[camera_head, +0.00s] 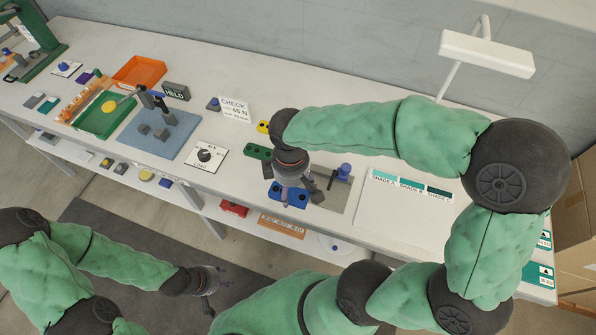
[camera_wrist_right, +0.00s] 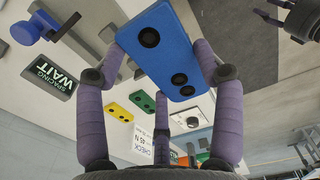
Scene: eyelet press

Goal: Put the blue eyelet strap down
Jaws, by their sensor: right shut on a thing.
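The blue eyelet strap (camera_head: 289,199), with dark-ringed holes, is in my right gripper (camera_head: 288,186), near the front edge of the bench in the head view. In the right wrist view the strap (camera_wrist_right: 165,50) lies between the purple fingers of the right gripper (camera_wrist_right: 160,62), which are shut on it. I cannot tell whether the strap touches the bench. My left gripper (camera_head: 207,284) is low in front of the bench, away from the strap; its fingers are too small to read.
A green strap (camera_head: 257,152) and a yellow strap (camera_head: 263,127) lie behind the right gripper. A grey plate (camera_head: 333,199) with a blue-knobbed fixture (camera_head: 344,170) stands to its right. The load dial card (camera_head: 207,155) is to the left. A shade card (camera_head: 410,200) lies further right.

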